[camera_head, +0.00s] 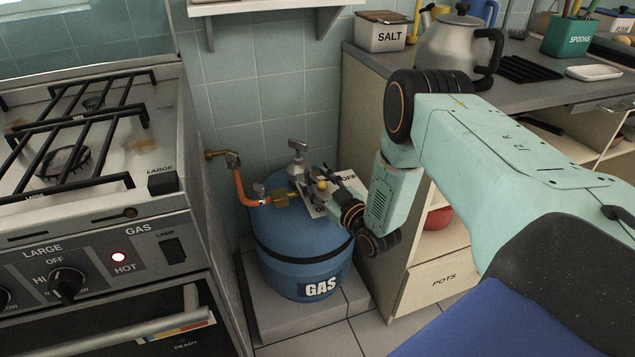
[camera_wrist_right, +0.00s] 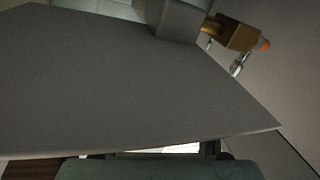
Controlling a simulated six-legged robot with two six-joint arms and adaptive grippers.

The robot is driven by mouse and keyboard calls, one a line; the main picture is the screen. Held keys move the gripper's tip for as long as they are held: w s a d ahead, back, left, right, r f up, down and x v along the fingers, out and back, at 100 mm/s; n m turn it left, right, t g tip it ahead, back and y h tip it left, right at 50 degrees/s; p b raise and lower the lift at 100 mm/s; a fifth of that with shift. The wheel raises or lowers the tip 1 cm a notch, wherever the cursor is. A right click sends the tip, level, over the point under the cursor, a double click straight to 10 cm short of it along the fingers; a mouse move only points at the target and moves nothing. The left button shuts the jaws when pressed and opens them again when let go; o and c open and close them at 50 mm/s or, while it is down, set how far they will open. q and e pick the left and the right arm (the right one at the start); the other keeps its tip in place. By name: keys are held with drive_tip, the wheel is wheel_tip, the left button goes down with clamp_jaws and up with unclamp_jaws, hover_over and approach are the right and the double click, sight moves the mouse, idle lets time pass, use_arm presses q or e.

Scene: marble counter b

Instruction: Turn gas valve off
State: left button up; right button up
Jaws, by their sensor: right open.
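A blue gas cylinder (camera_head: 290,262) labelled GAS stands on a low grey step between the stove and the cabinet. A grey valve with a flat handle (camera_head: 298,147) rises from its top. A brass fitting (camera_head: 281,200) beside the valve joins an orange hose (camera_head: 239,186); the fitting also shows in the right wrist view (camera_wrist_right: 236,34). A white card (camera_head: 345,177) reading OFF is partly hidden behind my right gripper. My right gripper (camera_head: 318,190) is open, over the cylinder top beside the valve. I cannot tell whether it touches anything. My left gripper is out of view.
The stove (camera_head: 100,205) with a lit red lamp stands close on the left. The cabinet (camera_head: 370,120) stands close on the right, bearing a SALT box (camera_head: 380,36) and a kettle (camera_head: 450,48). A large grey surface (camera_wrist_right: 120,85) fills much of the wrist view.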

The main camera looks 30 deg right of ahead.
drive_tip(key=s, duration=1.2)
drive_tip(key=shift+d, duration=0.2)
drive_tip(key=shift+c, duration=0.2)
